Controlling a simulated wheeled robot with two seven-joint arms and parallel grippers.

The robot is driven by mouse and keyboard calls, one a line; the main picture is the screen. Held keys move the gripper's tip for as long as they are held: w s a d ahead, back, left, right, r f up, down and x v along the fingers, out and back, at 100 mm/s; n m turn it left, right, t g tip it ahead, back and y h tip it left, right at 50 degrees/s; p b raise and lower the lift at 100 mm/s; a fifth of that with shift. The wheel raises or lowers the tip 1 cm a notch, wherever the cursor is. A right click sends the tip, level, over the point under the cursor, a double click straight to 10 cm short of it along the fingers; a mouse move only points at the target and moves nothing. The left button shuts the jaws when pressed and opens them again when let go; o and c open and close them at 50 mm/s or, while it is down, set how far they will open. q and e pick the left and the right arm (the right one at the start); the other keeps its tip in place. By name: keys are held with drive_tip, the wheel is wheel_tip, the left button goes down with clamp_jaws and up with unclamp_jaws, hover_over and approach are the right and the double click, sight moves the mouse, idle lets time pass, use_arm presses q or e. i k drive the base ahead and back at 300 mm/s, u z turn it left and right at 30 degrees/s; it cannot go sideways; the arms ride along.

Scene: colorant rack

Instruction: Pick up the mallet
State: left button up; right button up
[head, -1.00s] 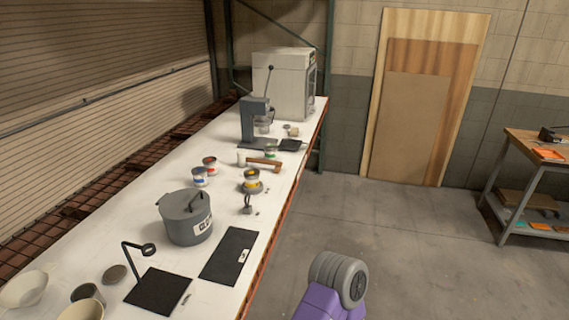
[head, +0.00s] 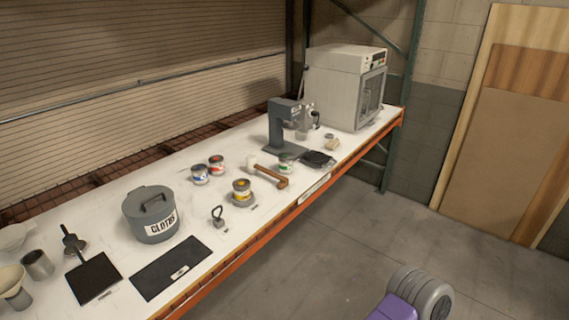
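The mallet (head: 268,175) lies flat on the white bench top (head: 225,238), right of the picture's middle line of cans and close to the bench's front edge. Its wooden handle points to the lower right, and its pale head is at the upper left end. Nothing covers it. Neither of my grippers is in view. Only a purple and grey part of my own arm shows at the bottom right, apart from the bench.
A grey press (head: 282,125) and white cabinet (head: 345,85) stand farther back. The floor (head: 330,250) before the bench is clear.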

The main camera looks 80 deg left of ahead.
sight(252, 167)
drive_tip(key=u, duration=0.6)
drive_tip(key=i, duration=1.65)
drive_tip(key=u, duration=1.2)
